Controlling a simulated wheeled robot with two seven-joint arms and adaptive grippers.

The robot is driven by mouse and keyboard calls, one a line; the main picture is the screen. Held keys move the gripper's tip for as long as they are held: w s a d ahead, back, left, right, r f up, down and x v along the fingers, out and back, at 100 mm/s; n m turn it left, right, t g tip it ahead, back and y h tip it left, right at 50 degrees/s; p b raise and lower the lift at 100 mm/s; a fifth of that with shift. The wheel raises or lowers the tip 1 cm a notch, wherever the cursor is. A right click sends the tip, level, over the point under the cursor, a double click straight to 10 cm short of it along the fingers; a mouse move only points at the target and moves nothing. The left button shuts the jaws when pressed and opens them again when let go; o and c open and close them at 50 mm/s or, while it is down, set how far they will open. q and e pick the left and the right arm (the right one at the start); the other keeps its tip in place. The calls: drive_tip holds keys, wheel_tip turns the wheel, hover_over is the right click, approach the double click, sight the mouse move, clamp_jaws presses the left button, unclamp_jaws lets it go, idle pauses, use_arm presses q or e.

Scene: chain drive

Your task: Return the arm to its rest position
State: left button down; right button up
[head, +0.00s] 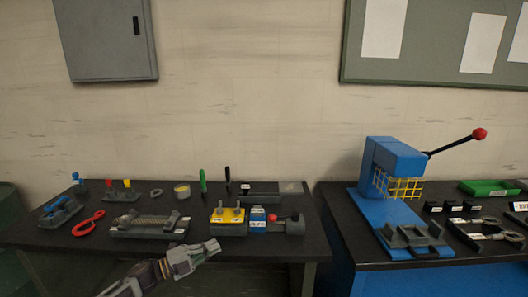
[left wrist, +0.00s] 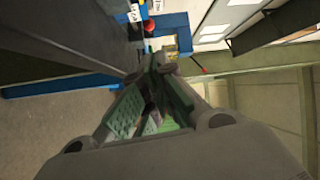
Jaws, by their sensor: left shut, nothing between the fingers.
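My left gripper (head: 213,246) is in front of the front edge of the left bench (head: 75,236), low in the head view. It is shut and empty. In the left wrist view its fingers (left wrist: 160,68) meet at the tips, with nothing between them. My right gripper does not show in either view.
On the left bench are red-handled pliers (head: 88,223), a chain fixture (head: 148,225), a yellow-topped block (head: 228,216) and several small tools. On the right bench (head: 345,229) stands a blue press (head: 395,160) with a red-knobbed lever. A grey cabinet (head: 105,40) hangs above.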

use_arm(q)
drive_tip(key=s+d+f+n+t+y, duration=0.2)
drive_tip(key=s+f+n+t+y, duration=0.35)
drive_tip(key=n+y, duration=1)
drive_tip(key=s+a+f+n+g, duration=0.2)
drive_tip(key=s+n+g, duration=0.15)
drive_tip(key=s, duration=0.55)
drive_tip(key=s+a+f+n+g, duration=0.2)
drive_tip(key=s+n+g, duration=0.15)
drive_tip(key=s, duration=0.65)
drive_tip(key=s+a+f+n+g, duration=0.25)
drive_tip(key=s+g, duration=0.25)
drive_tip(key=s, duration=0.4)
wheel_tip(320, 180, down, 32)
drive_tip(key=s+g, duration=0.1)
drive_tip(key=s, duration=0.1)
drive_tip(key=s+a+f, duration=0.3)
drive_tip(key=s+f, duration=0.7)
drive_tip(key=s, duration=0.1)
drive_tip(key=s+a+f+g, duration=0.1)
drive_tip(key=s+a+f, duration=0.2)
drive_tip(key=s+f, duration=0.7)
drive_tip(key=shift+s+f+y, duration=0.3)
drive_tip(key=shift+s+y, duration=0.05)
drive_tip(key=shift+s, duration=0.15)
